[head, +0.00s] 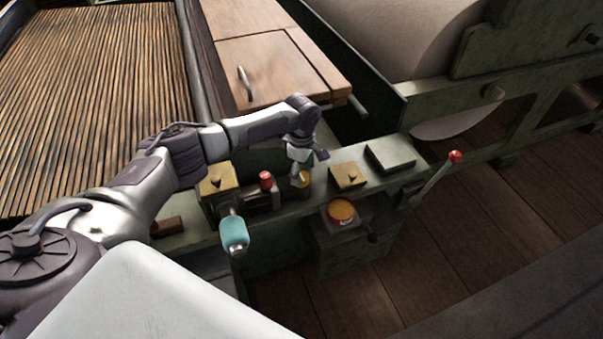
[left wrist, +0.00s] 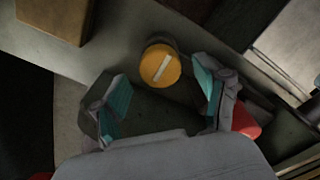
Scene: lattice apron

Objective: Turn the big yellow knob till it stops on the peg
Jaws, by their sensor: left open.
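A round yellow knob (left wrist: 160,65) with a pale bar across its face shows in the left wrist view, just beyond and between my open fingertips. In the head view the yellow knob (head: 304,180) is partly hidden by my left gripper (head: 299,172), which points down over it. The left gripper (left wrist: 160,80) has its teal-padded fingers spread, one on each side of the knob's near edge. I see no finger touching the knob. I cannot make out the peg. My right gripper is not in view.
A red knob (head: 265,180) stands close left of the gripper. A red-tipped lever (head: 455,156) rises at the right.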

